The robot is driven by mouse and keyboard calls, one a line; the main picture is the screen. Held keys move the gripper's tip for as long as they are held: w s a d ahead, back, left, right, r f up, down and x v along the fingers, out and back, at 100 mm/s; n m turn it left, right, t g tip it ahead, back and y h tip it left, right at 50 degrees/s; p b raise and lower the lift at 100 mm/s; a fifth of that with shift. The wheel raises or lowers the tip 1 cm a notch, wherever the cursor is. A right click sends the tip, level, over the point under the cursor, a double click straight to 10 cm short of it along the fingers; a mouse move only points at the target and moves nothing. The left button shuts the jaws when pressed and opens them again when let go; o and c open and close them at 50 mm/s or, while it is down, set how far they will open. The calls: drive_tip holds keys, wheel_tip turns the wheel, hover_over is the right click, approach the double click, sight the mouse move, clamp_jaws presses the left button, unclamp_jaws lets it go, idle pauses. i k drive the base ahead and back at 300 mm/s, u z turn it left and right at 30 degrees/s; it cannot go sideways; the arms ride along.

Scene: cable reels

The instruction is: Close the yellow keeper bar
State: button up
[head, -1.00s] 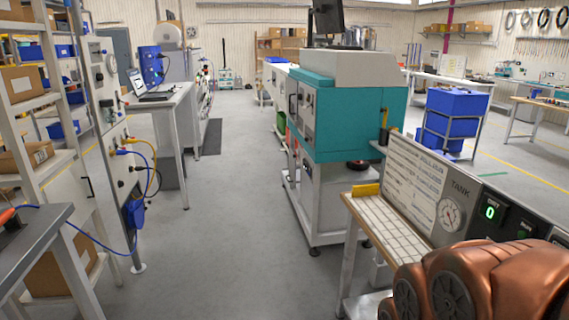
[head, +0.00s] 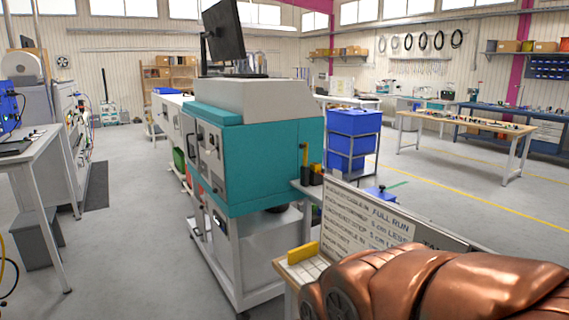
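Two yellow pieces show in the head view, and I cannot tell for certain which is the keeper bar. A small upright yellow piece (head: 304,158) stands by the right side of the teal machine (head: 270,150), above a dark holder. A short yellow block (head: 303,253) sits at the left end of the bench with the white sign. No latch or hinge can be made out on either. My gripper is not in view. A copper-coloured, rounded body, which looks like part of my arm, covers the bottom right and hides much of that bench.
The white sign panel (head: 365,218) stands on the near bench. Blue bins (head: 353,138) on a rack stand behind it. A grey table (head: 35,150) is at left. Open floor (head: 135,230) runs between the table and the teal machine. A wooden-topped bench (head: 465,130) stands at far right.

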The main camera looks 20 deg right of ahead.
sight(305, 147)
drive_tip(key=z, duration=0.7)
drive_tip(key=k, duration=0.35)
drive_tip(key=u, duration=0.4)
drive_tip(key=i, duration=0.45)
drive_tip(key=u, duration=0.5)
drive_tip(key=i, duration=1.75)
drive_tip(key=u, duration=0.1)
